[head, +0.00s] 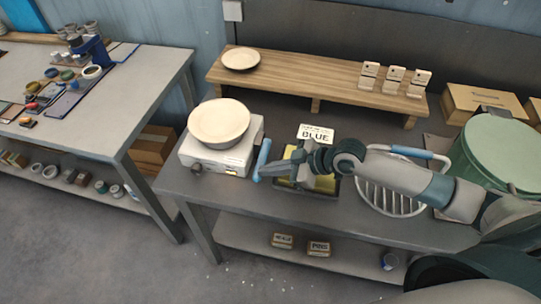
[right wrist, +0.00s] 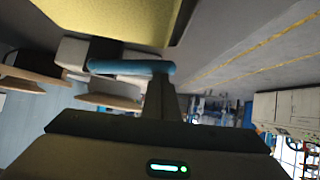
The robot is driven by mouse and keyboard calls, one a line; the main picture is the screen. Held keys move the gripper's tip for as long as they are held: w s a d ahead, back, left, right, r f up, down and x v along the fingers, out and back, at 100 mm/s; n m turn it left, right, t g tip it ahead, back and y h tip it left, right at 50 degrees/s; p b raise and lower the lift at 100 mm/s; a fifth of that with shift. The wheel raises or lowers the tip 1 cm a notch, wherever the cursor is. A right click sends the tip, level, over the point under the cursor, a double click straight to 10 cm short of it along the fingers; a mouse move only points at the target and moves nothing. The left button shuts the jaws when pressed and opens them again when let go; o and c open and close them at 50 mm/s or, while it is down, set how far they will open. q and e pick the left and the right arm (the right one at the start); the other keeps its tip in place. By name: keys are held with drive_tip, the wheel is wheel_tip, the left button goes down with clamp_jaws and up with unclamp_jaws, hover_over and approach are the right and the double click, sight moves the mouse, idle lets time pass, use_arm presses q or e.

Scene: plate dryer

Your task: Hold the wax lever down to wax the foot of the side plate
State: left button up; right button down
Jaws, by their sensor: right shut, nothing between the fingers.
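The wax lever's blue handle (head: 262,159) stands in the head view beside the yellow wax pad (head: 325,184), which lies in a dark tray partly hidden by my right arm. My right gripper (head: 268,170) is shut with nothing in it, its tip at the handle. In the right wrist view the blue handle (right wrist: 120,67) lies crosswise at the finger's tip; I cannot tell whether they touch. A cream plate (head: 241,59) rests on the wooden shelf, and a cream dish (head: 218,120) sits on a white machine; I cannot tell which is the side plate. My left gripper is out of view.
The white machine (head: 238,160) stands left of the lever. A "BLUE" sign (head: 316,134) is behind the pad. A wire basket (head: 388,205) and green bin (head: 500,150) are at right. A cluttered table (head: 120,115) stands left.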

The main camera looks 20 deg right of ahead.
drive_tip(key=shift+a+f, duration=0.15)
drive_tip(key=shift+f, duration=0.4)
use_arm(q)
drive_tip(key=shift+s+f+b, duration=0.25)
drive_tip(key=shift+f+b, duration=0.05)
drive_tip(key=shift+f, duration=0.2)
use_arm(e)
drive_tip(key=shift+s+f, duration=0.15)
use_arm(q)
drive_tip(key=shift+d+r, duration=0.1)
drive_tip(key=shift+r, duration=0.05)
use_arm(e)
drive_tip(key=shift+s+a+r+p, duration=0.1)
drive_tip(key=shift+r+p, duration=0.8)
drive_tip(key=shift+p, duration=0.05)
use_arm(q)
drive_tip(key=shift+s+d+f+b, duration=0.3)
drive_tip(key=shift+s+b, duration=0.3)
drive_tip(key=shift+b, duration=0.45)
use_arm(e)
drive_tip(key=s+a+r+v, duration=0.1)
drive_tip(key=v, duration=1.1)
drive_tip(key=shift+a, duration=0.3)
